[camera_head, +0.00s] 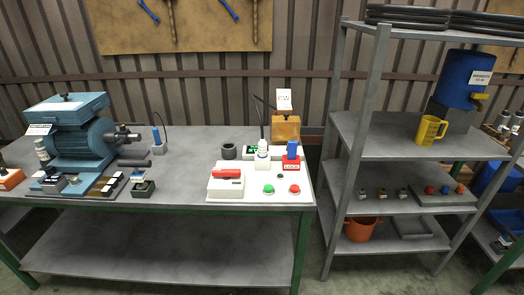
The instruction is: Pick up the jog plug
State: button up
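No label that I can read says jog plug, so I cannot tell for sure which object it is. One candidate is a blue plug-like piece (156,137) with a black cable, upright in a small grey block on the bench right of the blue motor machine. Another is a blue cylinder (292,149) standing at the red lock block (291,166) on the white panel. My gripper is not in view.
A metal shelf (370,140) stands right. Mid-bench is fairly clear.

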aim_at(262, 143)
jog(key=i+l, duration=0.1)
jog(key=i, duration=0.45)
jog(key=i+l, duration=0.15)
jog(key=i, duration=0.45)
jog(key=i+l, duration=0.1)
jog(key=i, duration=0.45)
